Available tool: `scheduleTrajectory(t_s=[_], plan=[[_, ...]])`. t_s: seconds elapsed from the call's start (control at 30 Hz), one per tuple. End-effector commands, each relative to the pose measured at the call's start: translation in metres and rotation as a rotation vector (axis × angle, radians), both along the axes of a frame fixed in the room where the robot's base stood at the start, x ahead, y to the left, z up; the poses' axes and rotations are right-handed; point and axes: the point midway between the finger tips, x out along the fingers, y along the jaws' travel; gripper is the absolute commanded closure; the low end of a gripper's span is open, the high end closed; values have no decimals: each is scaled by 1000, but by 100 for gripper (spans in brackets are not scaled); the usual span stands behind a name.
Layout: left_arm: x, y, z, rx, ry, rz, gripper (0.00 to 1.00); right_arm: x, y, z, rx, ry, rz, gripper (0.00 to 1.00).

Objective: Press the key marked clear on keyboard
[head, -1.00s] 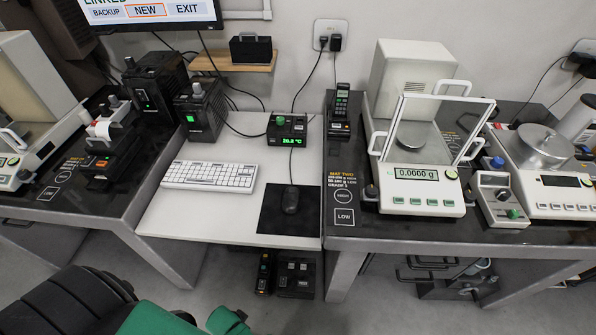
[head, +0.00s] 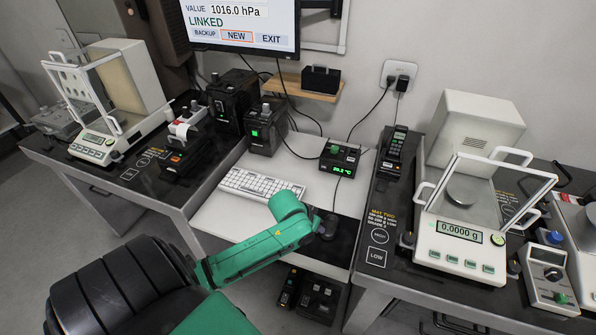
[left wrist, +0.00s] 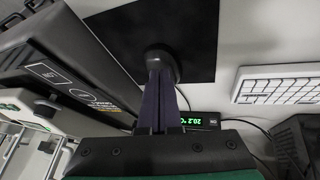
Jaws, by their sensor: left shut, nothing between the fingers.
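The white keyboard (head: 262,188) lies on the white middle desk. My green left arm covers its near right corner in the head view. It also shows at the right of the left wrist view (left wrist: 278,88), partly cut off. No key marking, including clear, is legible. My left gripper (left wrist: 160,76) is shut and empty, its dark fingers in front of the mouse (left wrist: 160,58) and black mouse pad (left wrist: 195,30) in the left wrist view. It is off to the side of the keyboard; any contact with the mouse cannot be told. My right gripper is not in view.
A monitor (head: 240,22) reads 1016.0 hPa, LINKED, with NEW outlined. A small box with a green display (head: 339,160) stands behind the mouse pad. Balances stand on the left table (head: 95,145) and right table (head: 462,228). A handset (head: 396,148) stands right of the desk.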

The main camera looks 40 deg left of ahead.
Motion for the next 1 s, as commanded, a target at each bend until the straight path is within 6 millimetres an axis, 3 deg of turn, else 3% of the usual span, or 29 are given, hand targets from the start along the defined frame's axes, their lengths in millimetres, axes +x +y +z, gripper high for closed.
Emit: scheduleTrajectory(t_s=[0.03,0.2,0.33,0.47,0.6,1.0], plan=[[20,21,5,-20,-24,61,100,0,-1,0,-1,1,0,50],[70,85,27,-129,-104,287,100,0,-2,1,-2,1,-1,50],[95,134,50,-203,-172,436,100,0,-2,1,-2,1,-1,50],[109,166,68,-254,-222,532,100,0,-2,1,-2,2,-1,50],[113,179,75,-276,-241,570,100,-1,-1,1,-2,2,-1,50],[113,178,69,-275,-241,569,100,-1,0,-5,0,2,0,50]])
